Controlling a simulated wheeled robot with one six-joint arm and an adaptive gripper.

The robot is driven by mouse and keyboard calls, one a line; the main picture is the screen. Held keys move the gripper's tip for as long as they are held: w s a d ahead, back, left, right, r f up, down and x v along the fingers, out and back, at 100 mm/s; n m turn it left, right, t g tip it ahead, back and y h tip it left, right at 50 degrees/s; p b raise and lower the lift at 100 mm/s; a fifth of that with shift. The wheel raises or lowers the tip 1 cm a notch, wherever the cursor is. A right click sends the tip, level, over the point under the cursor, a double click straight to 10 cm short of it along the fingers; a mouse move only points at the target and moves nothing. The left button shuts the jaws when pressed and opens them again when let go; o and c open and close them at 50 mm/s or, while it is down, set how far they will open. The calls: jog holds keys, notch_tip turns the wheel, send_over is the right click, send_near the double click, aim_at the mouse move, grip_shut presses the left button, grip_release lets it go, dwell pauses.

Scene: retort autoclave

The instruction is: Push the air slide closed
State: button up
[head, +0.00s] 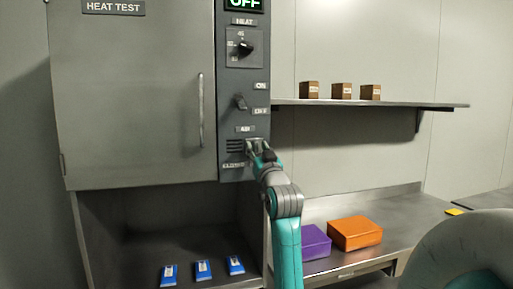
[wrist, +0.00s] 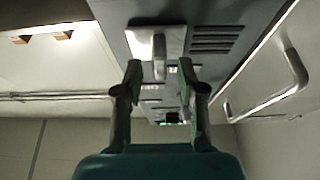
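The air slide (wrist: 143,42) is a pale metal plate with an upright tab, on the dark control panel. Dark vent slots (wrist: 215,38) show uncovered beside it in the wrist view; these slots (head: 235,146) also show left of my gripper in the head view. My gripper (wrist: 160,72) is open and empty, its two fingers apart, pointing at the panel with the tab in line with the gap between them. In the head view my gripper (head: 258,150) is at the panel's lower right and hides most of the slide. I cannot tell whether it touches the tab.
The closed cabinet door (head: 135,100) with its long handle (head: 201,110) is left of the panel. A heat dial (head: 244,48) and a switch (head: 240,102) sit above. A shelf (head: 400,104) with small brown boxes is at right; purple (head: 314,242) and orange (head: 355,233) boxes lie below.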

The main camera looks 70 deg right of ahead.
aim_at(232, 140)
jog(key=shift+w+d+r, duration=0.25)
jog(key=shift+w+d, duration=0.2)
jog(key=shift+d, duration=0.05)
grip_shut()
jog(key=w+a, duration=0.4)
jog(key=w, duration=0.1)
jog(key=shift+w, duration=0.15)
jog(key=shift+a, duration=0.1)
grip_release()
jog(key=shift+w, duration=0.1)
jog(key=shift+a, duration=0.1)
